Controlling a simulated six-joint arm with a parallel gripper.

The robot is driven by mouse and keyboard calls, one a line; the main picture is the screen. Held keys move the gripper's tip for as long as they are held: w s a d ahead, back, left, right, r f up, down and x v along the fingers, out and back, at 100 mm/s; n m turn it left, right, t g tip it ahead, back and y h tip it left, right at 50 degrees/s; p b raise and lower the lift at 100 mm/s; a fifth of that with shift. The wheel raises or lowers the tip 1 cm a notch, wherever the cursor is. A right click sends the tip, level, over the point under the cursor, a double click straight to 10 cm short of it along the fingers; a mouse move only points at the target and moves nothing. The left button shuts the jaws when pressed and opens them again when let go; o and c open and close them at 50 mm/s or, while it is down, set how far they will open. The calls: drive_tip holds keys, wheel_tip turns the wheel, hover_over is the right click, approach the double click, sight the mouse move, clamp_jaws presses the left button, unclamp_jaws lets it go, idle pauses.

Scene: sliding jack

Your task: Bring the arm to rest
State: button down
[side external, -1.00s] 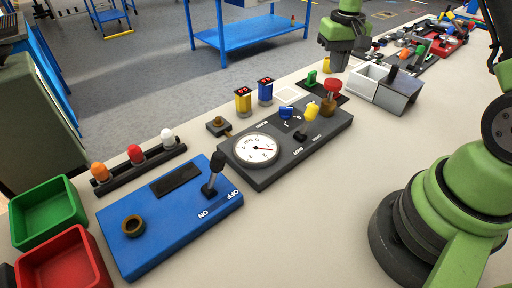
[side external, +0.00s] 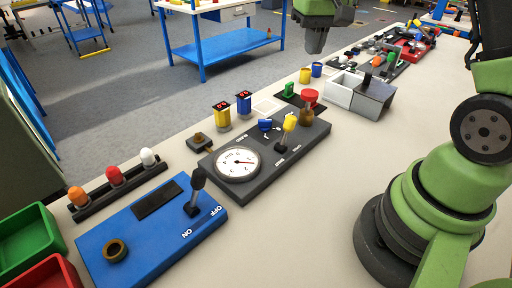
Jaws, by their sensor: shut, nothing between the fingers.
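My arm's green base and shoulder (side external: 440,190) stand at the right of the side view. My gripper (side external: 316,44) hangs at the top of the view, pointing down, with its dark fingers shut and empty. It is above and behind the yellow cup (side external: 305,76) and blue cup (side external: 317,70), apart from everything on the table.
A blue switch box (side external: 150,225) is in front, a grey-white box (side external: 372,92) behind. The white tabletop (side external: 290,235) in front is clear.

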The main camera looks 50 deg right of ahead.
drive_tip(key=s+a+r+n+t, duration=0.1)
drive_tip(key=s+a+r+t, duration=0.2)
drive_tip(key=s+a+r, duration=0.55)
drive_tip(key=s+a+t+y, duration=0.2)
drive_tip(key=s+a+t, duration=0.1)
drive_tip(key=s+a, duration=0.3)
drive_tip(key=s, duration=0.2)
drive_tip(key=shift+s+n, duration=0.4)
